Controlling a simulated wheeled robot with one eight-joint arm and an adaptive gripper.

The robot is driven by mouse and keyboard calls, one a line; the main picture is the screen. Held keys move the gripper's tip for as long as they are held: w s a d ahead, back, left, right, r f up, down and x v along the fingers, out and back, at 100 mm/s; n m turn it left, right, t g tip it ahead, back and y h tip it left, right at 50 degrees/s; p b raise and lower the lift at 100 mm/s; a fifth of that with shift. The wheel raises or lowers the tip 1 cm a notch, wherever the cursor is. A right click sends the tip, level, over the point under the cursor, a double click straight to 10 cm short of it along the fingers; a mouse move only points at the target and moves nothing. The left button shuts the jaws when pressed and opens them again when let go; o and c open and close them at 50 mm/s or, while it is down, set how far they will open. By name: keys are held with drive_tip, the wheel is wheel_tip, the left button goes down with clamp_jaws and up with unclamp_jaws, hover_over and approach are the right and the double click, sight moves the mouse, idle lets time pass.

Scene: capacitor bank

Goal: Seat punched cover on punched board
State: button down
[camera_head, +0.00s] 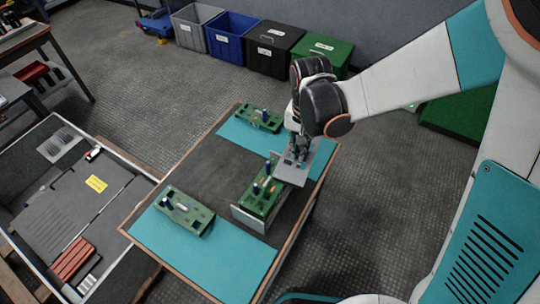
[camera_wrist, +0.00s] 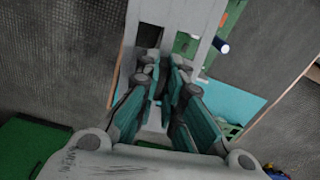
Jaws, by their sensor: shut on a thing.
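The punched cover (camera_head: 292,170) is a light grey plate with square cutouts, and it also shows in the wrist view (camera_wrist: 176,12). My gripper (camera_head: 300,150) is shut on the cover near its edge; its fingers show in the wrist view (camera_wrist: 165,75). A green board (camera_head: 258,200) with upright blue parts sits in a grey holder (camera_head: 247,219) mid-table. In the head view the cover overlaps the board's right end and appears above it. Green shows through one cutout, and a dark, white-tipped cylinder (camera_wrist: 221,46) stands beside the cover. Contact between cover and board cannot be told.
Other green boards lie on teal mats: one at the back (camera_head: 252,115), one at the front left (camera_head: 180,207). A grey bin (camera_head: 100,225) with red parts stands left of the table (camera_head: 215,160). Several coloured crates line the wall.

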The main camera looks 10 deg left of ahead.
drive_tip(key=r+m, duration=0.1)
hover_over(267, 182)
drive_tip(key=shift+w+f+b, duration=0.1)
drive_tip(key=shift+f+b, duration=2.25)
drive_tip(key=shift+f, duration=0.7)
drive_tip(key=shift+f+b, duration=1.15)
drive_tip(key=shift+f, duration=0.1)
drive_tip(key=c, duration=1.6)
unclamp_jaws()
drive_tip(key=shift+c, duration=0.2)
drive_tip(key=shift+r, duration=0.15)
